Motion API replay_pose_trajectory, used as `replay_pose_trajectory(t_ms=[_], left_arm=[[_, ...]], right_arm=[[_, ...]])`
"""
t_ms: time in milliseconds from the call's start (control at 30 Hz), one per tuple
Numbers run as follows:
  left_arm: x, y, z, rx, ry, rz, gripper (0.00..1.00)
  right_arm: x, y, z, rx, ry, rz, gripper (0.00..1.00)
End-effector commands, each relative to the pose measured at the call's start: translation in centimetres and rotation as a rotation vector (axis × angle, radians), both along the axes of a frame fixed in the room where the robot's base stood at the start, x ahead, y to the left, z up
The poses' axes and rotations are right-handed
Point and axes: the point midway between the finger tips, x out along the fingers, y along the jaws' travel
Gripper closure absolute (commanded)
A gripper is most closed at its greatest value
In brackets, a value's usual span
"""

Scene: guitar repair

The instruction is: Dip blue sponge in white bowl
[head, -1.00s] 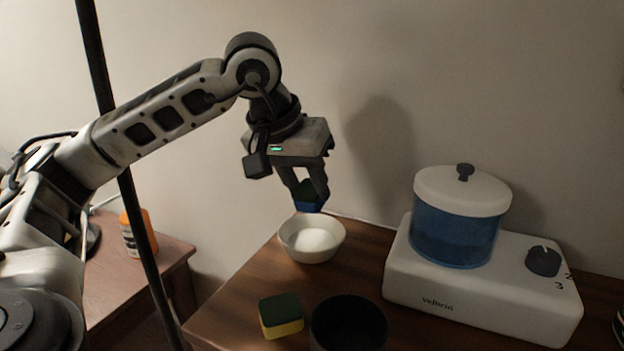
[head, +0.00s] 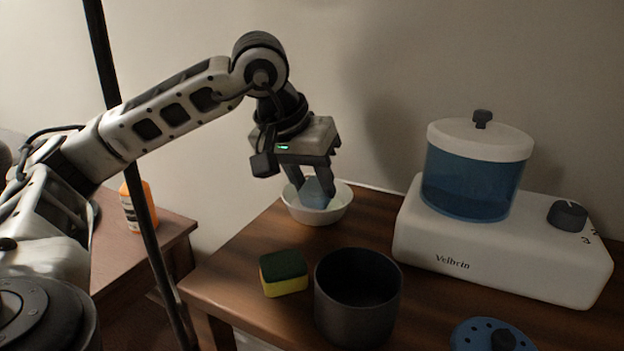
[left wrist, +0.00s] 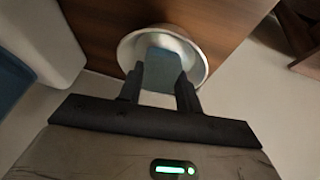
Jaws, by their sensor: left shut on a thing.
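My left gripper (head: 310,190) points down over the white bowl (head: 333,212) at the back edge of the wooden table. It is shut on the blue sponge (head: 316,192), whose lower part is within the bowl's rim. In the left wrist view the sponge (left wrist: 162,70) sits between the two fingers, over the inside of the bowl (left wrist: 197,62). The fingers hide part of the sponge, and I cannot tell whether it touches the bowl's contents. My right gripper is not in view.
A green and yellow sponge (head: 284,273) and a dark pot (head: 357,300) stand nearer on the table (head: 240,262). A white appliance (head: 500,248) with a blue lidded tank (head: 470,182) stands right. A blue lid (head: 470,335) lies in front. An orange bottle (head: 140,206) stands left.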

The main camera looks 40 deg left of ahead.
Motion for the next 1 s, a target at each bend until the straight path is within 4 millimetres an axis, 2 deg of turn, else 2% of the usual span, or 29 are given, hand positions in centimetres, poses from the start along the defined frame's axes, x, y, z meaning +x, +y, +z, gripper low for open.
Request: replay_pose_trajectory(t_ms=[467, 1000], left_arm=[[0.0, 0.0, 0.2, 0.0, 0.001, 0.0, 0.84], [0.0, 0.0, 4.4, 0.0, 0.001, 0.0, 0.84]], right_arm=[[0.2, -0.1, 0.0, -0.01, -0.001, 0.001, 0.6], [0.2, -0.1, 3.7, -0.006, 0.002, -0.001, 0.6]])
